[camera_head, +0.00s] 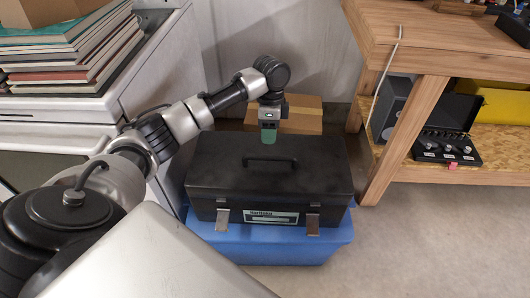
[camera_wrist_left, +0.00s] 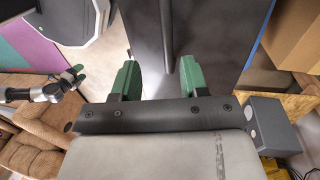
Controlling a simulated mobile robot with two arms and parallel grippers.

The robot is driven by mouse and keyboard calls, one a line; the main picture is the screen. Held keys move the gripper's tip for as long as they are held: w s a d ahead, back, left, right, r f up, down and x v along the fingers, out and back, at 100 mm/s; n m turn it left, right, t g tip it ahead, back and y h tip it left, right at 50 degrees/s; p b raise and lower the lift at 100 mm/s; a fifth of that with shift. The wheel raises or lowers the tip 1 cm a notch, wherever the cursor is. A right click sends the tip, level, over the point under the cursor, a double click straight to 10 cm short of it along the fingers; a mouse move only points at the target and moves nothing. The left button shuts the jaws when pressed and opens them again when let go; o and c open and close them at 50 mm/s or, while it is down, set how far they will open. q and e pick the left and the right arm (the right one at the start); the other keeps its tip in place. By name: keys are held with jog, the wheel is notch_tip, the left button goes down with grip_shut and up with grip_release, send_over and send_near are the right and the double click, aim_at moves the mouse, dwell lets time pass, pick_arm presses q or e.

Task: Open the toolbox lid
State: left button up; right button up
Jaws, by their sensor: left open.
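A black toolbox (camera_head: 270,180) sits on a blue bin in the head view, its lid shut flat. A dark handle (camera_head: 270,160) is on the lid, and two metal latches (camera_head: 222,216) (camera_head: 313,223) show on the front beside a pale label. My left gripper (camera_head: 268,138) is above the far part of the lid, behind the handle, pointing down. In the left wrist view, its green fingers (camera_wrist_left: 160,68) are apart with the dark lid (camera_wrist_left: 205,35) beyond and nothing held. Whether they touch the lid is unclear. An arm end with green tips, apparently my right gripper (camera_wrist_left: 73,77), shows small at the left.
The blue bin (camera_head: 280,247) stands on the floor. A cardboard box (camera_head: 302,115) is behind the toolbox. A white cabinet (camera_head: 165,65) with stacked books (camera_head: 70,55) is at left; a wooden workbench (camera_head: 400,125) is at right. Floor at front right is clear.

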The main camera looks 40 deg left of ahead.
pick_arm(q)
jog(key=a+r, duration=0.2)
jog(key=b, duration=0.2)
send_over(265, 153)
jog(key=s+d, duration=0.3)
jog(key=s, duration=0.1)
notch_tip(265, 153, down, 10)
jog(key=shift+a+r, duration=0.15)
jog(key=shift+r, duration=0.1)
jog(key=shift+f, duration=0.6)
pick_arm(e)
notch_tip(265, 153, up, 6)
jog(key=w, duration=0.2)
jog(key=shift+f, duration=0.15)
jog(key=shift+a, duration=0.1)
pick_arm(q)
grip_shut()
